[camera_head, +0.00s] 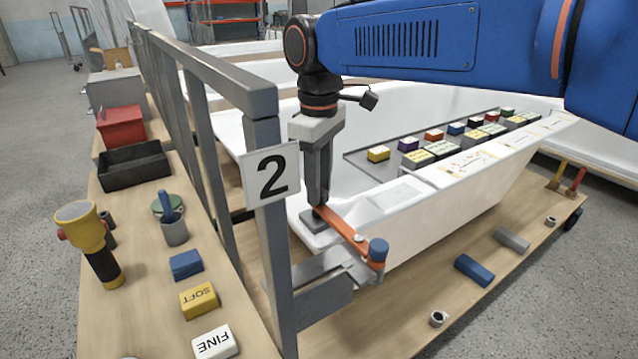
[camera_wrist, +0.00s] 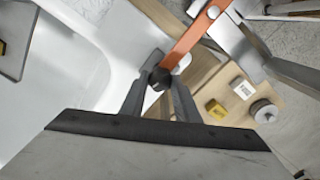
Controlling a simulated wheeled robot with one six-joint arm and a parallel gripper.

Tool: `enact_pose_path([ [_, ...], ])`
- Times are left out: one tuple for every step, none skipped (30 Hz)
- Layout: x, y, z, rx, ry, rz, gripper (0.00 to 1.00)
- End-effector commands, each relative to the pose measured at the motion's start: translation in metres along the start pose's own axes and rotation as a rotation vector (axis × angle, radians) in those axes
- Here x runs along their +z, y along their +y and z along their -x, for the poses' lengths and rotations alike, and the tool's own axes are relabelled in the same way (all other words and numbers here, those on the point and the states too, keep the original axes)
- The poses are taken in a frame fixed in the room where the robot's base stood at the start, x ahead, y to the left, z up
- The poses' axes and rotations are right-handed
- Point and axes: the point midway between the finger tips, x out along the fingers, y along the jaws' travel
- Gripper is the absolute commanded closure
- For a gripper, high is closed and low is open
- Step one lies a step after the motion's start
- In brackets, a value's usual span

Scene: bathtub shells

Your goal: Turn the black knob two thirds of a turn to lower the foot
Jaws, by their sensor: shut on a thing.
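My gripper (camera_head: 318,200) points down at the near left corner of the white bathtub shell (camera_head: 440,215). In the wrist view its fingers (camera_wrist: 160,88) are closed on the black knob (camera_wrist: 160,79), one on each side. In the head view the fingers mostly hide the knob. The knob sits at the end of an orange clamp arm (camera_head: 345,230), which also shows in the wrist view (camera_wrist: 190,42). A dark grey foot pad (camera_head: 309,220) shows beneath the fingers at the shell's rim. I cannot tell whether it touches the rim.
A blue-topped post (camera_head: 378,251) stands at the arm's other end. A grey metal frame with a "2" sign (camera_head: 271,174) rises close left of my gripper. The left bench holds a yellow torch (camera_head: 85,228) and blocks (camera_head: 198,299). Coloured blocks line a tray (camera_head: 385,172) across the shell.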

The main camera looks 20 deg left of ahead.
Motion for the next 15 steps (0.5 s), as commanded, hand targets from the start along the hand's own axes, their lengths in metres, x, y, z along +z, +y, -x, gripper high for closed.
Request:
enact_pose_path([
  [-0.0003, 0.0002, 0.0006, 0.001, 0.002, -0.041, 0.94],
  [-0.0003, 0.0002, 0.0006, 0.001, 0.002, -0.070, 0.94],
  [-0.0004, 0.0002, 0.0006, 0.001, 0.002, -0.108, 0.94],
  [-0.0004, 0.0002, 0.0006, 0.001, 0.002, -0.136, 0.94],
  [-0.0004, 0.0002, 0.0006, 0.001, 0.002, -0.165, 0.94],
  [-0.0004, 0.0003, 0.0006, 0.001, 0.002, -0.203, 0.94],
  [-0.0004, 0.0003, 0.0006, 0.001, 0.002, -0.231, 0.94],
  [-0.0004, 0.0003, 0.0006, 0.001, 0.002, -0.260, 0.94],
  [-0.0004, 0.0003, 0.0006, 0.001, 0.002, -0.298, 0.94],
  [-0.0004, 0.0003, 0.0006, 0.001, 0.002, -0.326, 0.94],
  [-0.0004, 0.0003, 0.0007, 0.001, 0.002, -0.355, 0.94],
  [-0.0004, 0.0003, 0.0007, 0.001, 0.002, -0.393, 0.94],
  [-0.0004, 0.0003, 0.0007, 0.001, 0.002, -0.421, 0.94],
  [-0.0004, 0.0003, 0.0007, 0.001, 0.002, -0.449, 0.94],
  [-0.0004, 0.0003, 0.0007, 0.001, 0.002, -0.488, 0.94],
])
